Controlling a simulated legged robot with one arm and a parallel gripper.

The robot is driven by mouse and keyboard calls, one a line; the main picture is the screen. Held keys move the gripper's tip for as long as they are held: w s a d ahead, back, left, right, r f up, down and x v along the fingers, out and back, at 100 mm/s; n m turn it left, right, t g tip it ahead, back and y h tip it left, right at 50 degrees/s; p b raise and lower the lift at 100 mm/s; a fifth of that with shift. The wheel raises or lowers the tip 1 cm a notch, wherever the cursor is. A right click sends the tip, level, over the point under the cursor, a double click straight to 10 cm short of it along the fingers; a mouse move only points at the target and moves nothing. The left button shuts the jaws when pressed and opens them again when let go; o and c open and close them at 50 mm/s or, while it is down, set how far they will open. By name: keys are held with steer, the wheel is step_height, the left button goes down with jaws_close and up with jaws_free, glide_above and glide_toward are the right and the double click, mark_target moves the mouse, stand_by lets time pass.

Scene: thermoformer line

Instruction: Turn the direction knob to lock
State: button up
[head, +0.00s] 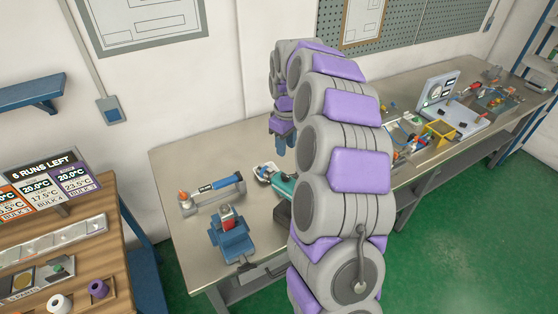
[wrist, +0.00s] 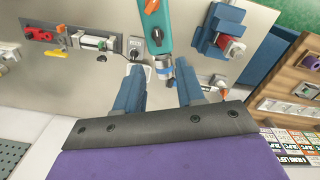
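A teal power tool (head: 283,184) lies on the grey bench, partly hidden behind my arm in the head view. In the wrist view the teal body (wrist: 153,28) comes down from the top edge, with an orange part (wrist: 151,6) and a small pale part on it. Its silver and blue nose (wrist: 163,66) points toward the gap between my fingers. I cannot tell for sure which part is the direction knob. My gripper (wrist: 157,84), with two blue fingers, is open and empty near the nose. In the head view the gripper (head: 283,142) hangs above the bench, behind the tool.
A blue vise (head: 232,240) and a fixture with a blue-handled tool (head: 222,184) stand left of the teal tool. A yellow bin (head: 438,133) and several other devices stand farther right. A wooden rack (head: 115,240) is at left. Some bare bench lies between the things.

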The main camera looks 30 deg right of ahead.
steer(key=d+r, duration=0.3)
steer(key=r, duration=0.2)
steer(key=s+a+f+m+b, duration=0.1)
steer(key=s+a+f+b, duration=0.15)
steer(key=s+a, duration=0.6)
steer(key=s+a+f+b, duration=0.1)
steer(key=s+a+b, duration=0.3)
steer(key=s+a, duration=0.45)
steer(key=s+f+m+b, duration=0.1)
steer(key=s+f+b, duration=0.1)
steer(key=s, duration=0.5)
steer(key=s+a+f+m+g+b, duration=0.1)
steer(key=s+f+b, duration=0.1)
steer(key=s+f, duration=0.3)
steer(key=s+a+f+m+g+b, duration=0.1)
steer(key=s+f, duration=0.3)
steer(key=s, duration=0.5)
steer(key=shift+s+f+m+b, duration=0.2)
steer(key=shift+m+b, duration=0.1)
steer(key=shift+b, duration=0.15)
steer(key=shift+a, duration=0.5)
